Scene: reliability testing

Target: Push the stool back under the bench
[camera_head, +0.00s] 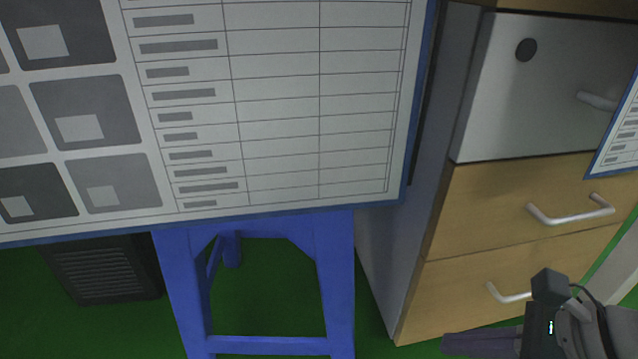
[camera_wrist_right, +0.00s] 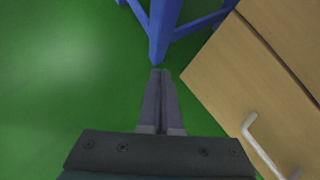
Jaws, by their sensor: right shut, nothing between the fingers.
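The blue stool (camera_head: 338,285) stands on the green floor, with its legs and lower crossbar in view. Its top is hidden behind the large printed sheet on the bench (camera_head: 300,203). In the right wrist view a blue stool leg (camera_wrist_right: 163,35) reaches the floor just beyond my fingertips. My right gripper (camera_head: 445,343) is at the lower right in the head view, in front of the drawers and to the right of the stool. Its fingers (camera_wrist_right: 160,72) are together and empty. I cannot tell whether they touch the leg. My left gripper is not in view.
A wooden drawer cabinet (camera_head: 525,205) with metal handles stands right of the stool, close to my right gripper. A dark ribbed box (camera_head: 100,270) is on the floor behind at left. Green floor (camera_wrist_right: 60,80) is open to the left in the wrist view.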

